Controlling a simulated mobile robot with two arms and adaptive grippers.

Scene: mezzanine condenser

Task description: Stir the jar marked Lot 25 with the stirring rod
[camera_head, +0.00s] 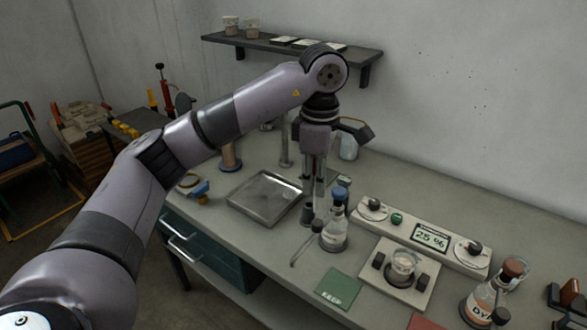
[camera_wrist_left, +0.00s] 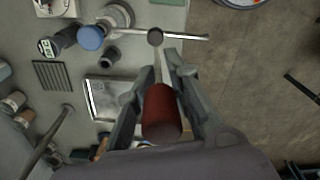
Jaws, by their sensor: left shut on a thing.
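My left gripper (camera_head: 316,190) points down over the bench, behind the blue-stoppered flask (camera_head: 334,234). In the left wrist view its fingers (camera_wrist_left: 165,85) are closed around a red-brown cylindrical handle (camera_wrist_left: 162,112). Beyond the handle, a dark round end with a pale crossbar (camera_wrist_left: 185,37) shows; I take this to be the stirring rod. The crossbar seems to show in the head view (camera_head: 299,250), left of the flask. I cannot read "Lot 25" on any jar. A clear glass vessel (camera_head: 404,263) stands on a pale plate unit at right. My right gripper is out of view.
A metal tray (camera_head: 265,197) lies left of the gripper. A control panel (camera_head: 427,236) reads about 25 %. A green mat (camera_head: 340,287) marked KEEP lies in front. An orange-labelled bottle (camera_head: 487,298) stands at right. A wall shelf (camera_head: 290,46) hangs behind the arm.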

